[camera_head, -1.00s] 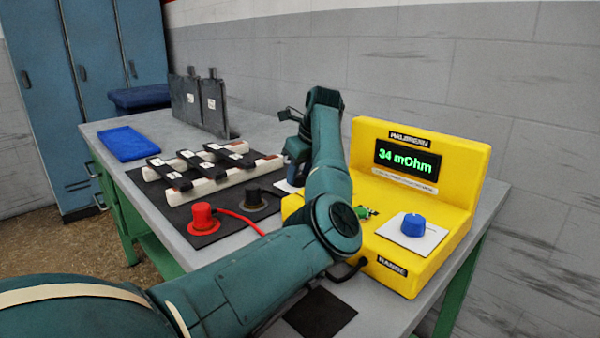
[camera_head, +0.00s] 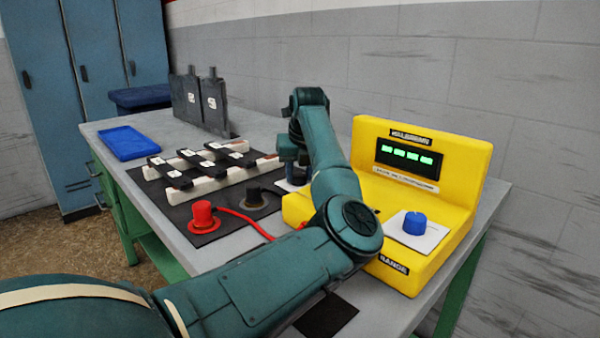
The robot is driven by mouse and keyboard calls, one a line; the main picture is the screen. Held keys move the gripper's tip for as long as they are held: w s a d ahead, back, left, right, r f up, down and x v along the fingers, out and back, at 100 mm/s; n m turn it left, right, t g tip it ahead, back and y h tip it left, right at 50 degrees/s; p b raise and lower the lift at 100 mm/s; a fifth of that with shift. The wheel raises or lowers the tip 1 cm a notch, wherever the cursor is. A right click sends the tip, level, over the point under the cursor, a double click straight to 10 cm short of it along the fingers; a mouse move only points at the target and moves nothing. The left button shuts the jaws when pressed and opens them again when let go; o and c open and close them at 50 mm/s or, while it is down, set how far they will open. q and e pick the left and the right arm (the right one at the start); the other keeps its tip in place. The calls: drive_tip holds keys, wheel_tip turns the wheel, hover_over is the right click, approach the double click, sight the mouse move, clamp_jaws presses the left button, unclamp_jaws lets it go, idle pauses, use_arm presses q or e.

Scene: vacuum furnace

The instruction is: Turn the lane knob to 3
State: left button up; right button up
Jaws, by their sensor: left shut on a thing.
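My left gripper (camera_head: 292,158) points down at the left end of the yellow meter, partly hidden by my own arm. It is shut on a blue knob (camera_head: 293,173) above a white plate (camera_head: 286,186), which I take for the lane knob. The knob's pointer and any lane numbers are hidden or too small to read. The yellow meter (camera_head: 455,190) has a dark display (camera_head: 408,157) showing a row of green blocks. A second blue knob (camera_head: 415,223) sits on a white plate near the label RANGE. My right gripper is out of view.
A red terminal (camera_head: 203,217) with a red cable and a black terminal (camera_head: 254,195) stand left of the meter. Behind them are white bars with black straps (camera_head: 205,180), a blue tray (camera_head: 129,143) and dark upright plates (camera_head: 200,102). My left arm crosses the bench front.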

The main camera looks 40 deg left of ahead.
use_arm(q)
drive_tip(key=shift+s+m+t+h, duration=0.1)
drive_tip(key=shift+m+t+h, duration=0.25)
drive_tip(key=shift+m, duration=0.65)
drive_tip(key=o, duration=1)
drive_tip(key=shift+c, duration=0.2)
drive_tip(key=p+v, duration=0.1)
drive_tip(key=v, duration=1.2)
